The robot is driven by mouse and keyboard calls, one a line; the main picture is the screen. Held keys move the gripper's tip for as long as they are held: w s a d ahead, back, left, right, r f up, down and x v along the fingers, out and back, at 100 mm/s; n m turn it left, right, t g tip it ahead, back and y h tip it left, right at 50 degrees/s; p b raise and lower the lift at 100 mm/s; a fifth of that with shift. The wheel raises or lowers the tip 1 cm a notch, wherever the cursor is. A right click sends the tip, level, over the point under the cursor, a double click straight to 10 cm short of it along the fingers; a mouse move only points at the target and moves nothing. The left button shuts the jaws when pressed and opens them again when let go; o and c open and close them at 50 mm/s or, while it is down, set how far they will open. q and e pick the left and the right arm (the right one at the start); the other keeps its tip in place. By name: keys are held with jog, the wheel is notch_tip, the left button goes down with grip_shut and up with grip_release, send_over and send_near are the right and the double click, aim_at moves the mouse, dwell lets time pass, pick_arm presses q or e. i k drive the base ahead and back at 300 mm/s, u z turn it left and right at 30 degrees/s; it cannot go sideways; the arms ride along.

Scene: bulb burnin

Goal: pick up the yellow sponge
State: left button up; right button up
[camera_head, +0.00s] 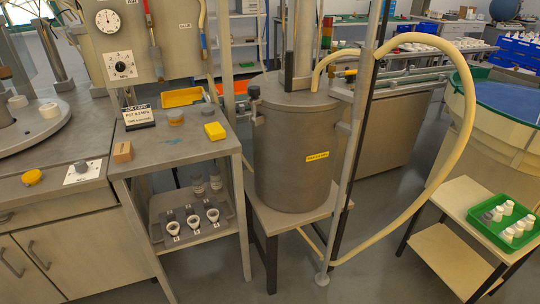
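The yellow sponge (215,131) is a small bright yellow block. It lies flat near the right edge of the grey metal side table's top (178,147). Nothing touches it or covers it from this view. Neither of my grippers shows in the head view.
On the same table top stand a small tan block (122,152), a job card (138,117) and a round tin (175,117). Behind them are a yellow tray (182,97) and a control box with gauges. A large grey tank (297,150) stands close on the right, beside a pole and hose.

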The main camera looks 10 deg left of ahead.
aim_at(214, 130)
jog(key=u, duration=0.9)
jog(key=i, duration=0.4)
jog(key=u, duration=0.3)
